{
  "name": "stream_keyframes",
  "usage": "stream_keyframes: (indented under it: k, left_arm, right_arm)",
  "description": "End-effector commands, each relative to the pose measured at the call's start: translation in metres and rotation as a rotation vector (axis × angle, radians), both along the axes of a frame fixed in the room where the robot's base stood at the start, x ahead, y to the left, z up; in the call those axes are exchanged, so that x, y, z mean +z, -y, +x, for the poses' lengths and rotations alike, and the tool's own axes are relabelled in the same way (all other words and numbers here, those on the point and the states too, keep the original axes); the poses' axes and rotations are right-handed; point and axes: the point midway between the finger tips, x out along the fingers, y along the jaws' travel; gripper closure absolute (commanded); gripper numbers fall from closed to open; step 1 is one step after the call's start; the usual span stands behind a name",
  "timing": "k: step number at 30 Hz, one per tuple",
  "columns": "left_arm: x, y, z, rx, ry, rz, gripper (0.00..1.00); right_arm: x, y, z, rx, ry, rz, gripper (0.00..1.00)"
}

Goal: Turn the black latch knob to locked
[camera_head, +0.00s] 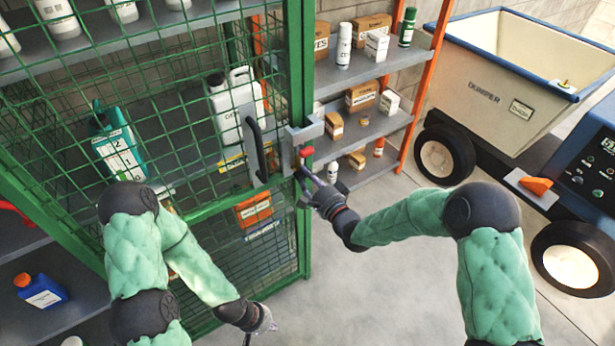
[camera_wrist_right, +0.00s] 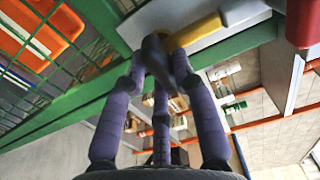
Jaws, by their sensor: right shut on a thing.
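The green mesh cage door (camera_head: 190,110) stands shut in the head view, with a grey latch box (camera_head: 302,134) at its right edge. In the right wrist view, the black latch knob (camera_wrist_right: 156,50) sits before a yellow part on a grey plate (camera_wrist_right: 205,33). My right gripper (camera_head: 309,178) is just below the latch box; in the wrist view its purple fingers (camera_wrist_right: 160,75) are shut around the knob. The fingers hide part of the knob, and it is too small to make out in the head view. My left gripper (camera_head: 264,322) hangs low before the cage, away from the latch.
A black pull handle (camera_head: 257,150) is left of the latch, and a red part (camera_head: 306,152) sits on the latch box. Orange-framed shelves (camera_head: 385,125) with bottles and boxes stand behind. A dumper (camera_head: 530,80) is at the right. The floor between is clear.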

Motion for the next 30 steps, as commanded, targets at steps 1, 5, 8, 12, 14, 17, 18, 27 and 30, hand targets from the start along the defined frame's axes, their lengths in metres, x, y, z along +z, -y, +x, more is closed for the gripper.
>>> stream_keyframes:
  k: [1,5,8,12,14,17,18,27,30]
  left_arm:
    - [0.0003,0.0000,0.0000,0.000,0.000,0.000,1.00]
    - [0.0005,0.0000,0.0000,0.000,0.000,0.000,1.00]
    - [0.0005,0.0000,-0.0001,0.000,0.000,0.000,1.00]
    - [0.0005,0.0000,0.0000,0.000,0.000,0.000,1.00]
    - [0.0004,0.0001,-0.0001,0.000,0.000,0.000,1.00]
    - [0.0004,0.0000,0.0000,0.000,0.000,0.000,1.00]
    - [0.0004,0.0000,0.0000,0.000,0.000,0.000,1.00]
    - [0.0005,0.0000,0.0000,0.000,0.000,0.000,1.00]
    - [0.0005,0.0000,0.0000,0.000,0.000,0.000,1.00]
  right_arm:
    - [-0.0005,0.0006,0.0001,-0.002,-0.007,0.010,1.00]
    - [-0.0007,0.0006,0.0001,-0.002,-0.016,0.024,1.00]
    - [-0.0008,0.0006,0.0001,-0.002,-0.018,0.029,1.00]
    - [-0.0008,0.0005,0.0001,-0.002,-0.019,0.030,1.00]
    - [-0.0009,0.0005,0.0001,-0.002,-0.019,0.030,1.00]
    - [-0.0009,0.0005,0.0001,-0.002,-0.019,0.030,1.00]
    - [-0.0009,0.0005,0.0001,-0.002,-0.020,0.030,0.67]
    - [-0.0006,0.0001,0.0000,-0.001,-0.018,0.029,0.48]
    - [-0.0005,0.0005,-0.0005,-0.001,-0.018,0.028,0.48]
